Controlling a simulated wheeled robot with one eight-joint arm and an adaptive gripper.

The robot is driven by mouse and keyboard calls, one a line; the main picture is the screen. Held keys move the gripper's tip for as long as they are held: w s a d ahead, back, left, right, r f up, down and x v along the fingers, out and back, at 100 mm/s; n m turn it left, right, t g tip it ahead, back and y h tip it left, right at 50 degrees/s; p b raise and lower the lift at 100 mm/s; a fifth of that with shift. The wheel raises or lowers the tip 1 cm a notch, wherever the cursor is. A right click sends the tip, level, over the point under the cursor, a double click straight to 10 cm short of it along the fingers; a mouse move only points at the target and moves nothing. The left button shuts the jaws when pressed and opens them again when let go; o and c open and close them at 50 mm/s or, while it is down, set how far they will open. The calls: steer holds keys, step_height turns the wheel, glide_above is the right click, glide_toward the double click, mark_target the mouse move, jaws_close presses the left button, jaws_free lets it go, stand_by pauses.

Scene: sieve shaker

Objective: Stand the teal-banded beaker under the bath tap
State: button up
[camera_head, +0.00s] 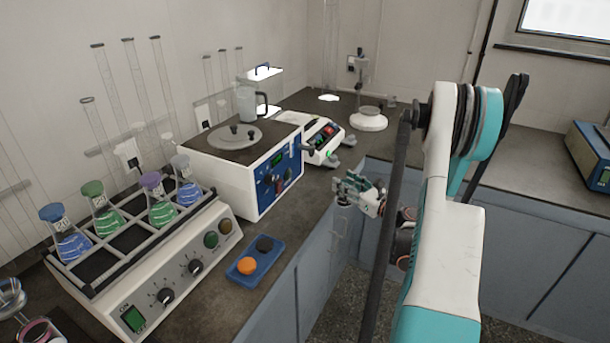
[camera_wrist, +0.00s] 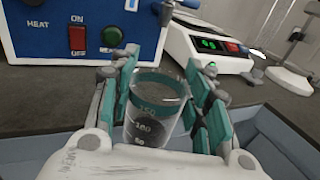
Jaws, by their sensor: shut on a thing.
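The bath (camera_head: 227,183) is a white box with a blue front panel. In the wrist view a tap-like part (camera_wrist: 163,12) sticks out near the panel's right side, beyond and above the beaker, apart from it.
A scale with a red button (camera_head: 318,139) stands right of the bath. A shaker (camera_head: 165,270) with several colour-capped flasks is at left. Dark counter shows before the bath.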

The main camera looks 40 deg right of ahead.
steer(key=w+p, duration=0.1)
steer(key=w, duration=1.1)
steer(key=shift+w+a+f, duration=0.1)
steer(key=shift+w, duration=0.75)
steer(key=w+b, duration=0.1)
steer(key=w, duration=0.2)
steer(key=shift+w+f, duration=0.15)
steer(key=shift+w, duration=0.2)
steer(key=shift+s+f+b, duration=0.15)
steer(key=shift+f+b, duration=0.4)
steer(key=shift+b, duration=0.05)
steer(key=o, duration=1.1)
steer(key=shift+f, duration=0.1)
